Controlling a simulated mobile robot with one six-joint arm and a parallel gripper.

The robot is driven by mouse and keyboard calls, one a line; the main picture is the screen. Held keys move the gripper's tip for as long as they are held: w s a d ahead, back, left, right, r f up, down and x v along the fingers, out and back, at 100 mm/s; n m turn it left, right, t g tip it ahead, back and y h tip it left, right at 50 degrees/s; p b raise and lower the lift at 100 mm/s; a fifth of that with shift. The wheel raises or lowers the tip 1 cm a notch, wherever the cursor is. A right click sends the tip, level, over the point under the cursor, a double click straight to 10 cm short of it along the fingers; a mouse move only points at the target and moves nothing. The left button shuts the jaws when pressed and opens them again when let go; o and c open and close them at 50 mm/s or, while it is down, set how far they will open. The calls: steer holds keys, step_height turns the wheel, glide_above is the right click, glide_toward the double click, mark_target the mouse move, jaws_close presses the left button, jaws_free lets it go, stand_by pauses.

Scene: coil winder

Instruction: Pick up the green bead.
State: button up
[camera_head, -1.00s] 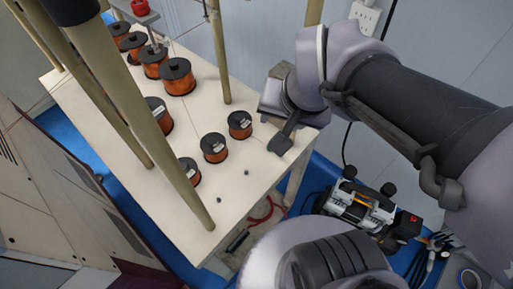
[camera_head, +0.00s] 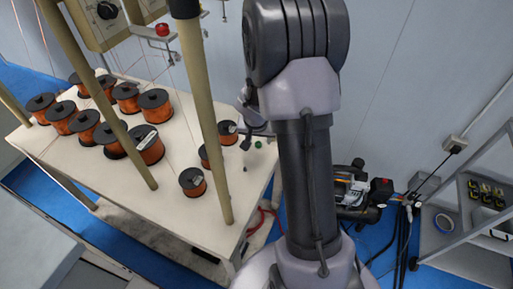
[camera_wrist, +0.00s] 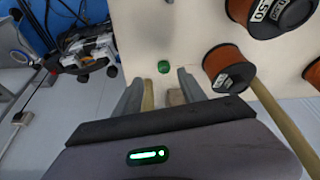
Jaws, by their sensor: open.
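The green bead (camera_head: 258,144) lies on the pale tabletop near its right edge. In the wrist view the green bead (camera_wrist: 164,67) shows whole on the bare surface, just beyond the fingertips and roughly centred between them. My gripper (camera_wrist: 160,84) is open, with nothing held between its fingers. In the head view my gripper (camera_head: 246,138) hangs over the table just left of the bead, partly hidden by my arm.
A copper spool (camera_wrist: 228,68) stands close to the right finger. Several more spools crowd the table (camera_head: 150,210), and tan posts (camera_head: 212,120) rise from it. A small dark bead (camera_head: 245,168) lies nearer. A machine (camera_head: 352,190) stands on the blue floor to the right.

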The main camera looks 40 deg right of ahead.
mark_target(258, 145)
steer(key=x, duration=0.2)
steer(key=b+x, duration=0.1)
steer(key=x, duration=0.1)
steer(key=b+x, duration=0.1)
steer(key=x, duration=0.1)
steer(key=shift+w+a+f, duration=0.15)
steer(key=shift+w+a, duration=0.05)
steer(key=shift+w, duration=0.1)
jaws_close()
